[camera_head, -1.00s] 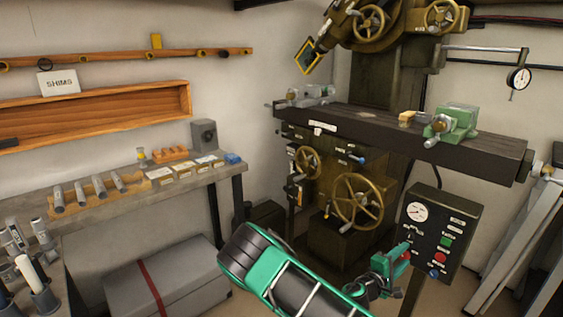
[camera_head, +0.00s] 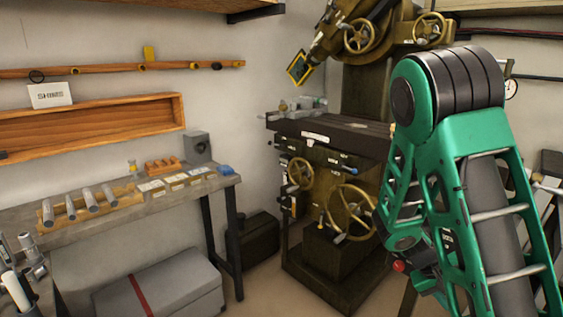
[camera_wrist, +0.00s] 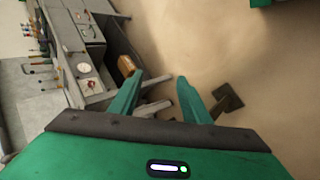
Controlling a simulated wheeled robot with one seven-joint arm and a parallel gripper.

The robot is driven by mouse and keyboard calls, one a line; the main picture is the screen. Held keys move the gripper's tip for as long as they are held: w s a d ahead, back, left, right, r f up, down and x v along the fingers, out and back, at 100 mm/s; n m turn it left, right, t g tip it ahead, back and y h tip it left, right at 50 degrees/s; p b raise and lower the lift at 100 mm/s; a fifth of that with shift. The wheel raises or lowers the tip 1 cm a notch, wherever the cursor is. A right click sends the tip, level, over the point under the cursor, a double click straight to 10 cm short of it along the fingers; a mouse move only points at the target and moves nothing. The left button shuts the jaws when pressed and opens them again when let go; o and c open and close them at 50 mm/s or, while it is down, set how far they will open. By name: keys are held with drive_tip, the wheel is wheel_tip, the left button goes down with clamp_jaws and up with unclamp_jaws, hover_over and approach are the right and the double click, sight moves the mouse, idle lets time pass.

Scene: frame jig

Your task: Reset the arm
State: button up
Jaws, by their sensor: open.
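My green arm rises at the right of the head view, folded at a black joint, in front of the milling machine (camera_head: 330,195). It hides the right part of the machine's table and most of the control box. My gripper (camera_wrist: 158,95) shows in the wrist view with its two green fingers apart and nothing between them. The fingers point over the beige floor (camera_wrist: 205,50). The fingertips are not clearly visible in the head view.
A workbench (camera_head: 110,222) with several grey cylinders runs along the left wall. A grey chest (camera_head: 165,285) with a red strap stands below it. The wrist view shows a grey cabinet (camera_wrist: 85,40) at the left. Floor lies open beside it.

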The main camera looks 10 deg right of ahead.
drive_tip(key=s+a+r+m+t+y, duration=0.1)
drive_tip(key=s+a+r+y, duration=0.3)
drive_tip(key=s+r, duration=0.3)
drive_tip(key=s+a+r+m+t+y, duration=0.1)
drive_tip(key=s+a+r+y, duration=0.3)
drive_tip(key=s, duration=0.6)
wheel_tip(320, 180, up, 4)
drive_tip(key=a, duration=0.2)
drive_tip(key=shift+s+a+m+t, duration=0.25)
drive_tip(key=shift+a+m+t, duration=0.05)
drive_tip(key=shift+a+m, duration=0.1)
drive_tip(key=shift+f, duration=0.1)
drive_tip(key=shift+w+f, duration=0.25)
drive_tip(key=shift+w, duration=0.35)
drive_tip(key=shift+o, duration=0.6)
